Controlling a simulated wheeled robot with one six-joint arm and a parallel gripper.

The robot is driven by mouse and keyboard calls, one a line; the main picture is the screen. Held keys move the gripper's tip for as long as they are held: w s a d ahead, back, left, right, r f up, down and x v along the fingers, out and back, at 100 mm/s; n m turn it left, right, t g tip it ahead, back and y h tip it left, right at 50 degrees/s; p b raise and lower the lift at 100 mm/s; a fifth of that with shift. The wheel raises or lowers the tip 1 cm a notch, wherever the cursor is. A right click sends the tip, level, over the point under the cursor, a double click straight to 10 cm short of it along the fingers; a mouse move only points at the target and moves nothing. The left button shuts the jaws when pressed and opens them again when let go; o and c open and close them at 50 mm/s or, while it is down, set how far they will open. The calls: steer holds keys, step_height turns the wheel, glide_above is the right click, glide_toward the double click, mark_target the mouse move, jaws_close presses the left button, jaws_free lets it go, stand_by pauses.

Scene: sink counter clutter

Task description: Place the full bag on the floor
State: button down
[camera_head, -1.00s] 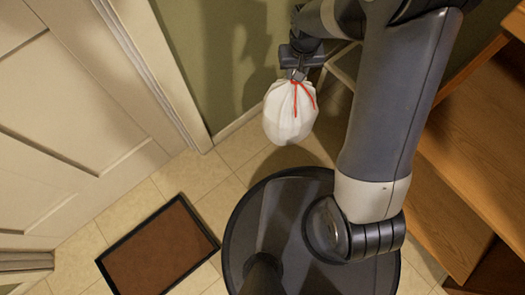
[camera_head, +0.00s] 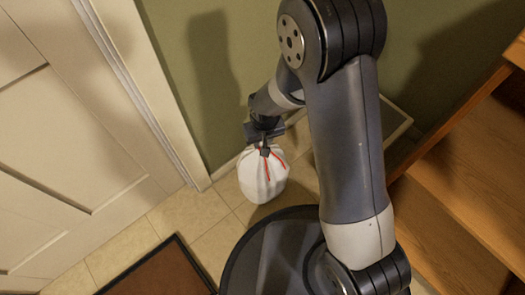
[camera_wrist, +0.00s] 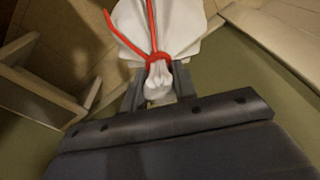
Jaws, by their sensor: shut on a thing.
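The full bag (camera_head: 262,180) is white and rounded, with a red drawstring at its gathered neck. In the head view it hangs upright below my gripper (camera_head: 264,148), near the green wall. My gripper is shut on the bag's neck. In the wrist view the bag (camera_wrist: 178,22) spreads out beyond the fingers (camera_wrist: 158,88), with the red string around its neck. The tiled floor (camera_head: 165,215) shows left of and around the bag. I cannot tell for sure whether the bag's bottom touches the floor.
A brown doormat (camera_head: 160,272) with a dark border lies at the lower left, before a white door (camera_head: 70,150). Wooden stairs (camera_head: 450,190) rise on the right. A pale frame (camera_head: 398,122) stands by the wall behind my arm. Bare tiles lie between door and bag.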

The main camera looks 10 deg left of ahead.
steer(key=shift+f+b, duration=0.7)
steer(key=shift+f, duration=1.15)
steer(key=shift+f, duration=0.2)
steer(key=c, duration=1.1)
jaws_free()
steer(key=r+p, duration=0.1)
steer(key=r, duration=0.3)
steer(key=s+r+p, duration=0.1)
steer(key=r+p, duration=0.1)
steer(key=r, duration=0.2)
steer(key=r+p, duration=0.1)
steer(key=r, duration=0.3)
steer(key=shift+s+d+r+p, duration=0.1)
steer(key=shift+s+d+p, duration=0.05)
steer(key=shift+d+p, duration=0.2)
